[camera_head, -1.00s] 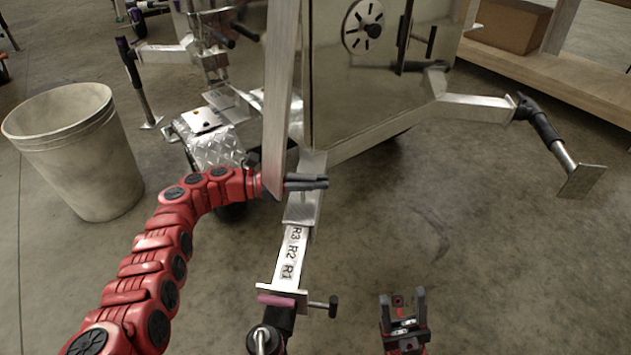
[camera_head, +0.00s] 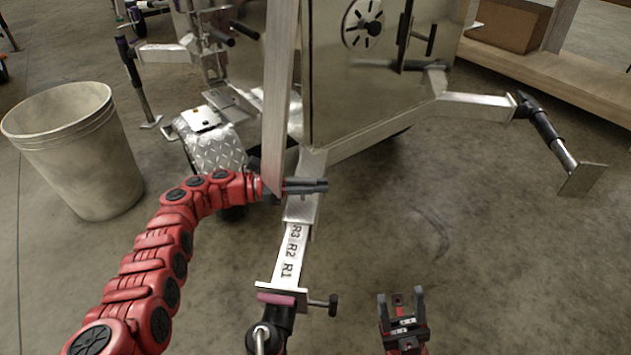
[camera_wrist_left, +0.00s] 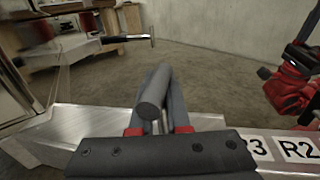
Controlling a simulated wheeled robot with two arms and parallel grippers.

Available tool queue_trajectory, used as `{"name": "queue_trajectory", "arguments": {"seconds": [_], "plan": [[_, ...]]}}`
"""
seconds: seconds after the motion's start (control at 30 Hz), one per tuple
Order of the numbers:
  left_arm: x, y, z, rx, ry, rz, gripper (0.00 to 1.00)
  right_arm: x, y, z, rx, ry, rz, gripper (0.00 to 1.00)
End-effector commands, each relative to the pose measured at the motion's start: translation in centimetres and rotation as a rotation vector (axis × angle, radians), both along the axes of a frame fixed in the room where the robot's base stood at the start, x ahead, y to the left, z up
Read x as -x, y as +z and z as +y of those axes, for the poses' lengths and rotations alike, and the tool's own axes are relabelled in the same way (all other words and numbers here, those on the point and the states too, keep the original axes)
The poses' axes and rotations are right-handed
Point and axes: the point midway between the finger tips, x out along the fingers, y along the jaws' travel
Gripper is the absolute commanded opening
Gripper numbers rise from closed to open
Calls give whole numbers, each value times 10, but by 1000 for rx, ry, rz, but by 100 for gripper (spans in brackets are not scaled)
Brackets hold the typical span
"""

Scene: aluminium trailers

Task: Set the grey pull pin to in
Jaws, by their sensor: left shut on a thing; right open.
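The grey pull pin (camera_wrist_left: 153,92) shows in the left wrist view as a round grey bar with its end towards the camera. It lies between the fingers of my left gripper (camera_head: 318,186), which is shut on it beside the aluminium beam (camera_head: 303,208). In the head view I cannot tell the pin apart from the dark fingers. How deep the pin sits in the beam is hidden. My right gripper (camera_head: 402,306) is open and empty, its fingers pointing up, low in the head view and right of the labelled bar.
The inner bar (camera_head: 290,255) marked R1, R2 and R3 extends from the beam towards me. A side knob (camera_head: 325,305) sticks out near its end plate. An upright metal post (camera_head: 280,95) stands close by my left wrist.

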Motion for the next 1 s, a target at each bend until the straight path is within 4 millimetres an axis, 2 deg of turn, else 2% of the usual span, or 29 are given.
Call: {"name": "queue_trajectory", "arguments": {"seconds": [0.03,0.1,0.4,0.43,0.6,0.87,1.0], "plan": [[0,-13,-1,-1,-1,5,0,0,-6,1,6,3,0,53],[0,-20,0,0,1,5,0,-1,-7,2,12,6,2,53],[0,-23,0,-2,2,3,0,-1,-6,3,14,7,2,53],[0,-23,1,-2,2,3,16,-1,-6,3,14,7,2,53],[0,-22,0,0,2,2,44,-1,-6,3,14,7,2,53],[0,-21,0,1,1,1,44,-1,-6,3,14,6,2,53],[0,-20,8,-1,2,1,44,-1,-4,2,11,5,2,53]]}}
